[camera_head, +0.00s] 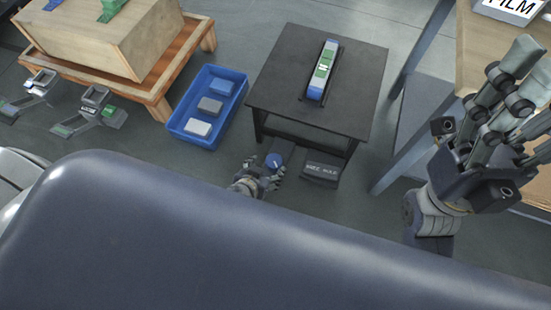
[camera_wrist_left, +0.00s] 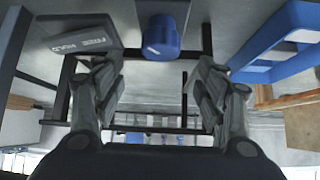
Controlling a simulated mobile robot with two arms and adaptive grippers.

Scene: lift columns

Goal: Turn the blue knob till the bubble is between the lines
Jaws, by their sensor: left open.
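The blue knob (camera_head: 273,160) sits on a dark grey housing at the near edge of the black table. It also shows in the left wrist view (camera_wrist_left: 160,36), just beyond my fingertips. My left gripper (camera_head: 265,174) is open, its fingers spread to either side of the knob; I see no contact. The left wrist view shows both fingers (camera_wrist_left: 155,72) apart with nothing between them. A blue, white and green level (camera_head: 321,72) lies on the black table (camera_head: 280,75); its bubble is too small to place against lines. My right gripper (camera_head: 522,95) is raised at the right; its opening is unclear.
A dark box marked FREE HOLD (camera_head: 320,169) is right of the knob; it also shows in the left wrist view (camera_wrist_left: 75,38). A blue crate (camera_head: 174,128) with several blocks stands left of the table. A wooden bench (camera_head: 495,45) is at the right.

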